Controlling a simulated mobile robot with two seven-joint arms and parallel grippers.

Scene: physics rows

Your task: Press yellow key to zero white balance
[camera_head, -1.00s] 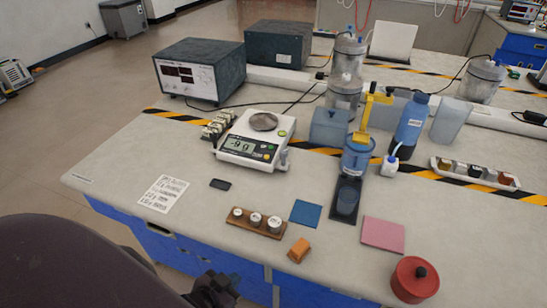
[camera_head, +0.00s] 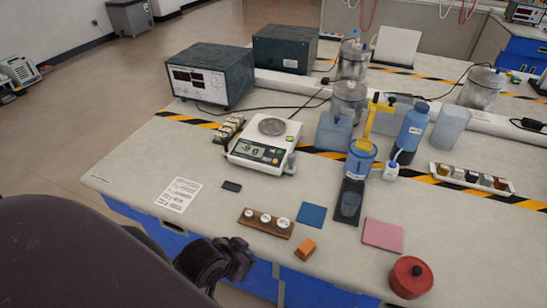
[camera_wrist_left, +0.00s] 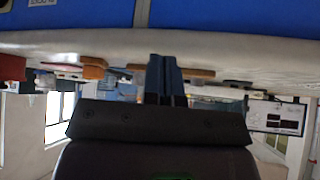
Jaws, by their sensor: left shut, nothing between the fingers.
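The white balance (camera_head: 240,160) stands on the bench with a round metal pan (camera_head: 272,126) on top and a lit display (camera_head: 248,149). Small coloured keys sit on its front panel right of the display. My right gripper is not in view.
A wooden block with weights (camera_head: 266,223), an orange block (camera_head: 305,249) and a blue mat (camera_head: 312,215) lie near the front edge. A printed card (camera_head: 178,194) and a small black object (camera_head: 231,186) lie before the balance. A dark instrument box (camera_head: 209,76) stands behind it.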

